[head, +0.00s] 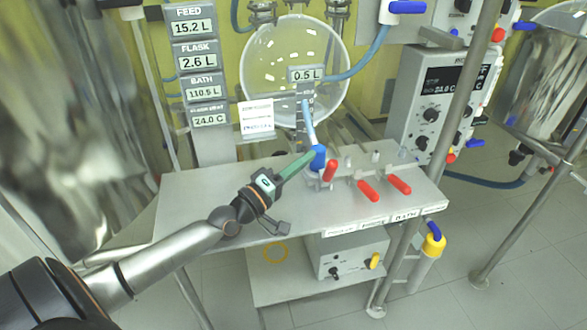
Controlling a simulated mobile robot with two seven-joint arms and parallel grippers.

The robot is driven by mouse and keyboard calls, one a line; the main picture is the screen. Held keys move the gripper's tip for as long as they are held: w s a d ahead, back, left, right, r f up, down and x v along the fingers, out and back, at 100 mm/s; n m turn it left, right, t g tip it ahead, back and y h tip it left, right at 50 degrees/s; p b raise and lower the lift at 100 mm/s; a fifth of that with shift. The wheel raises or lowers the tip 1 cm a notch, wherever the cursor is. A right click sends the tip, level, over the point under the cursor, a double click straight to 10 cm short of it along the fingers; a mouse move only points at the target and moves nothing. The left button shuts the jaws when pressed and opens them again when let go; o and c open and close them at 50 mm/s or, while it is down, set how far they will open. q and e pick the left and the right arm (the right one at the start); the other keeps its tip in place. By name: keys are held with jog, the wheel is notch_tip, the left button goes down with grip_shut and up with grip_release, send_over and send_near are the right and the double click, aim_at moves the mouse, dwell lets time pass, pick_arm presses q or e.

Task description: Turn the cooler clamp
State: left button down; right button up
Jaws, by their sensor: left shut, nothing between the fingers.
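My left gripper (314,153) reaches in from the left over the bench, with its green fingers shut and empty. Its tips are right at a blue clamp-like part (319,160) at the foot of a light blue hose (308,122). I cannot tell whether they touch it. No label that reads cooler shows on this part, so I cannot be sure that it is the cooler clamp. A red handle (330,171) stands tilted just right of the blue part. The fingertips partly cover the area around the blue part. My right gripper is not in view.
Two more red handles (368,191) (400,184) lie to the right on the metal bench (225,190). A round glass flask (295,68) stands behind. A steel post (462,95) crosses the right side. Display panels (195,55) stand at back left. The bench's left part is clear.

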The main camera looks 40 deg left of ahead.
aim_at(326, 171)
pick_arm(q)
jog(key=x, duration=0.4)
jog(key=shift+w+r, duration=0.1)
jog(key=shift+w, duration=0.15)
jog(key=shift+s+d+f+p, duration=0.2)
jog(key=shift+s+d+f, duration=0.15)
jog(key=shift+s+d, duration=0.2)
jog(key=shift+s+d+f+p, duration=0.2)
jog(key=shift+s+d+f, duration=0.15)
jog(key=shift+s, duration=0.3)
jog(key=shift+s+d+f, duration=0.15)
jog(key=shift+s+d, duration=0.2)
jog(key=shift+s+d, duration=0.1)
jog(key=shift+s+d+f+p, duration=0.25)
jog(key=shift+s+d+p, duration=0.2)
jog(key=shift+d+p, duration=0.1)
jog(key=shift+s+d+f, duration=0.2)
jog(key=shift+d, duration=0.05)
jog(key=shift+s+d+f, duration=0.25)
jog(key=shift+f, duration=0.05)
